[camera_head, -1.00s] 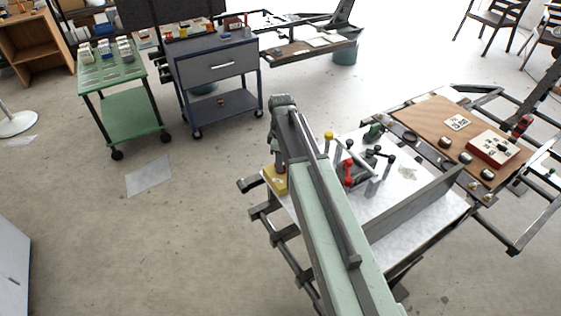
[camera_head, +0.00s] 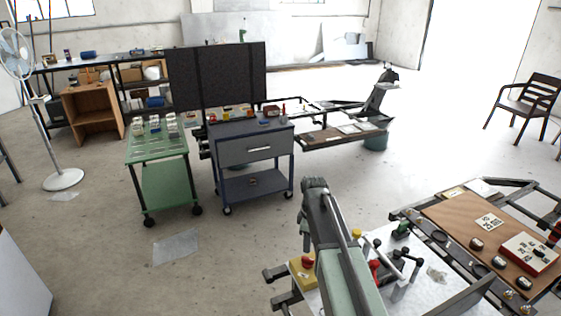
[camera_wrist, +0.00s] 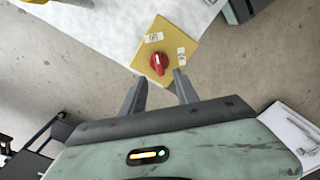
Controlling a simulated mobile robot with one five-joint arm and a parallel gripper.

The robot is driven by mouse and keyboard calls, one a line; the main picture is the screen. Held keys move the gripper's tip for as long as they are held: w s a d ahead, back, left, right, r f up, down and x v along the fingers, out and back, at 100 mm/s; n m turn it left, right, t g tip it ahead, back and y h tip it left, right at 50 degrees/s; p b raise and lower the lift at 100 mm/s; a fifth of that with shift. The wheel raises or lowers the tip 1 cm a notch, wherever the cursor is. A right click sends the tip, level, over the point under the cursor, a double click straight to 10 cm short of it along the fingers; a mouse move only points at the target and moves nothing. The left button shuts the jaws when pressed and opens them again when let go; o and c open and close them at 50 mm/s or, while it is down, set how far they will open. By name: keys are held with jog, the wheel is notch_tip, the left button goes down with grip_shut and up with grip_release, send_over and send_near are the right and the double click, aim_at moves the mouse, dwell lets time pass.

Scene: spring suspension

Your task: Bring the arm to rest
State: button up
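My arm (camera_head: 335,250) reaches forward over the white-topped bench (camera_head: 440,275) in the head view, with its wrist end hanging down at the bench's left edge. A red knob (camera_head: 308,262) sits on a yellow plate (camera_head: 303,277) at that edge. In the wrist view, my gripper (camera_wrist: 160,86) is open, with its two fingers apart and nothing between them. The red knob (camera_wrist: 159,62) on the yellow plate (camera_wrist: 155,36) shows just past the fingertips, apart from them in the picture. The fingertips are not clear in the head view.
Levers and a yellow-topped post (camera_head: 356,235) stand on the bench, right of my arm. A wooden board (camera_head: 455,215) with a red box (camera_head: 528,254) lies farther right. A blue-grey cart (camera_head: 253,185) and a green cart (camera_head: 165,187) stand beyond open floor.

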jog(key=s+r+m+p, duration=0.2)
jog(key=s+r+m, duration=0.1)
jog(key=s+m, duration=0.9)
jog(key=shift+s+m, duration=0.4)
jog(key=shift+s, duration=0.9)
